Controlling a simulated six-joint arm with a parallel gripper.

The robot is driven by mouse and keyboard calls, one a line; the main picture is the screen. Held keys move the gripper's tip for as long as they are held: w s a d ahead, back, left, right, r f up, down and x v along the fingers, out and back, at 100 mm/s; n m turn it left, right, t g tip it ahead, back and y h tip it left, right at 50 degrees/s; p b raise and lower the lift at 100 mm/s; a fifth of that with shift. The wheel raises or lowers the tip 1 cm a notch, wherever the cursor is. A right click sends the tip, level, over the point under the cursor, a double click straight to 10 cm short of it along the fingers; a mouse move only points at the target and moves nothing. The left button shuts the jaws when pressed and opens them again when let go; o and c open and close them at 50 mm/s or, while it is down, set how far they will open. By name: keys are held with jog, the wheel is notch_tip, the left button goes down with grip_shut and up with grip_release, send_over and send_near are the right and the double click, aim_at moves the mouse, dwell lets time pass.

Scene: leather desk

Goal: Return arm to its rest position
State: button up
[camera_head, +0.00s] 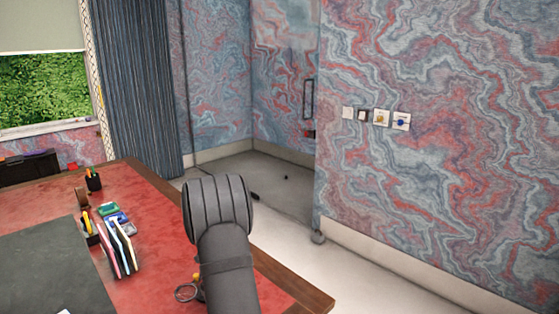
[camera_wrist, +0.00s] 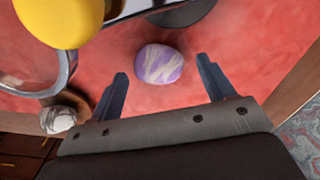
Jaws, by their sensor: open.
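My gripper (camera_wrist: 162,66) shows in the wrist view with its two fingers spread wide and nothing held between them. It points down at the red leather desk top (camera_wrist: 245,45). A rounded purple-and-white marbled object (camera_wrist: 160,64) lies on the leather, in line with the gap between the fingertips and touching neither. In the head view my dark arm crosses the front of the red desk (camera_head: 150,205), and the gripper itself is hidden.
A yellow rounded object (camera_wrist: 62,18) and a silver ring-shaped object (camera_wrist: 66,70) are left of the fingers; a whitish round object (camera_wrist: 58,120) sits lower left. Upright books or folders (camera_head: 122,245), a pen cup (camera_head: 93,180) and a dark desk pad (camera_head: 50,265) occupy the desk's left.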

jog(key=shift+f, duration=0.95)
notch_tip(320, 180, up, 13)
notch_tip(320, 180, down, 12)
jog(key=shift+f, duration=0.2)
jog(key=shift+w+r, duration=0.1)
jog(key=shift+r, duration=0.15)
notch_tip(320, 180, up, 4)
jog(key=shift+f, duration=0.15)
jog(key=s+d+r, duration=0.3)
jog(key=d+r, duration=0.4)
jog(key=d, duration=0.4)
jog(key=w+d, duration=0.4)
jog(key=d, duration=1.3)
jog(key=w+a+f, duration=0.2)
jog(key=a+f, duration=0.1)
jog(key=w+a+f, duration=0.1)
jog(key=a+f, duration=0.2)
jog(key=a, duration=0.1)
jog(key=w+a+f, duration=0.2)
jog(key=a, duration=0.2)
jog(key=shift+w+f, duration=0.3)
jog(key=shift+f, duration=0.95)
